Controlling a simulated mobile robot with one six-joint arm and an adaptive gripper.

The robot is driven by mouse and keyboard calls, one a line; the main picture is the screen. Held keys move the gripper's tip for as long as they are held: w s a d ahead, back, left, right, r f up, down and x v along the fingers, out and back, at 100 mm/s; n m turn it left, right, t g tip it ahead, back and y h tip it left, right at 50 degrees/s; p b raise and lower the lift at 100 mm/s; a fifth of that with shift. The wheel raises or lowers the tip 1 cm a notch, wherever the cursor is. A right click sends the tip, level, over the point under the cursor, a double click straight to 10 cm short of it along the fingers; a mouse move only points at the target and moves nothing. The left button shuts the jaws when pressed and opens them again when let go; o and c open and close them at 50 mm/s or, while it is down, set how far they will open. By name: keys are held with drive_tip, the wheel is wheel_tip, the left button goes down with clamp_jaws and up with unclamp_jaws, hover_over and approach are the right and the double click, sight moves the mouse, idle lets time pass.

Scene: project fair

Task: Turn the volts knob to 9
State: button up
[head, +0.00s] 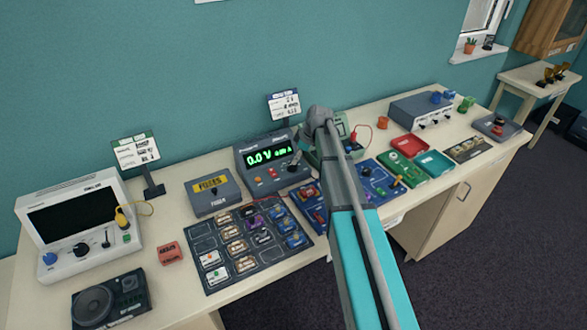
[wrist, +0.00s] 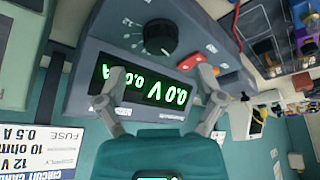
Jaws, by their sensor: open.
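The power supply (head: 250,158) is a dark grey box near the middle of the bench, with a green display reading 0.0 V. In the wrist view its front panel appears turned over, with the display (wrist: 150,85) below a round black knob (wrist: 160,36) with dial marks around it. The knob's label is not readable. My gripper (wrist: 163,75) is open in the wrist view, its two fingers apart on either side of the display. The knob is beyond the fingertips, with nothing between the fingers.
A red switch (wrist: 192,60) is close to the right finger. A card on a stand (head: 284,105) is behind the supply. A fuse box (head: 212,190) and a tray of parts (head: 207,276) are to the left. A blue circuit board (head: 372,177) is to the right.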

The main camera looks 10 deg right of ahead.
sight(292, 167)
drive_tip(key=shift+b+x, duration=1.85)
drive_tip(key=shift+x, duration=0.5)
drive_tip(key=shift+c, duration=0.3)
drive_tip(key=c, duration=1.1)
